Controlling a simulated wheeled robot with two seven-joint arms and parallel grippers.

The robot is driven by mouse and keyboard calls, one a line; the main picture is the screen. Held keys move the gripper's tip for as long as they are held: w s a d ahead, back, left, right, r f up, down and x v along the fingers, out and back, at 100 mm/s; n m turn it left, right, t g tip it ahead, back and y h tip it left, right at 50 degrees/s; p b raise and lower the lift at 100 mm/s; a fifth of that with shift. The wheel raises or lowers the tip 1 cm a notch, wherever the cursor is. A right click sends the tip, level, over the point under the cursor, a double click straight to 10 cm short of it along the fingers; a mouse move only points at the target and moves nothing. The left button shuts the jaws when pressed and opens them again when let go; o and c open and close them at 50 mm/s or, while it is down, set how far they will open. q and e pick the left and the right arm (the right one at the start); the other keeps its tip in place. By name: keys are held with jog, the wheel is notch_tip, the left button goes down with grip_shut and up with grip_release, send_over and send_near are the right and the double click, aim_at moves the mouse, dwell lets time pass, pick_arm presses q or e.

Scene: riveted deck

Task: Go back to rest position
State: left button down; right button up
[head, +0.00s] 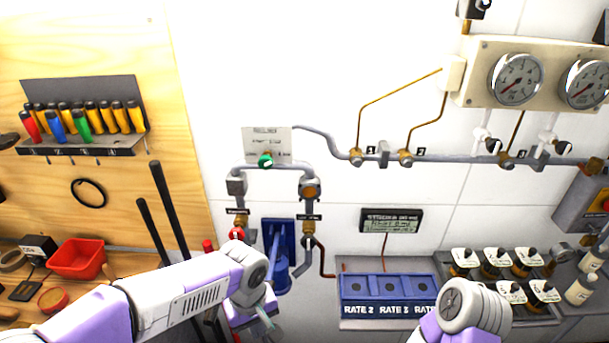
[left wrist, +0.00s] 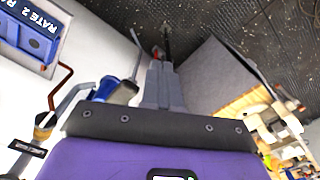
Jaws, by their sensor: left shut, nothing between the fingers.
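My left arm (head: 190,290) comes in from the left in the head view, and its gripper (head: 268,318) hangs down in front of the wall, below the piping. The left wrist view shows the same gripper's two grey fingers (left wrist: 160,72) pressed together, with nothing held between them. The fingers point toward the dark deck. My right arm (head: 470,310) shows only as a rounded white and purple joint at the bottom right of the head view. The right gripper is out of the picture.
A blue box (head: 388,287) marked RATE 2 and RATE 3 sits between my arms. Grey pipes and a blue pump (head: 281,262) stand behind the left gripper. Several bottles (head: 495,263) fill a rack at right. A red bin (head: 77,258) is at left. Dark deck floor (left wrist: 215,22) lies beyond the fingertips.

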pick_arm(q)
notch_tip(320, 180, down, 12)
jog(key=w+d+m+h+b, duration=0.1)
jog(key=d+m+h+b, duration=0.1)
jog(key=s+f+h+b, duration=0.1)
jog(key=s+f, duration=0.4)
jog(key=f, duration=0.9)
jog(key=s+a+f+m+h+b, duration=0.1)
jog(key=s+f+b, duration=0.3)
jog(key=f, duration=0.9)
jog(key=shift+s+a+f+t, duration=0.25)
jog(key=shift+s+f+t, duration=0.1)
jog(key=shift+s, duration=0.55)
pick_arm(e)
notch_tip(320, 180, down, 7)
jog(key=shift+w+f, duration=0.2)
jog(key=shift+w, duration=0.05)
jog(key=shift+c, duration=0.4)
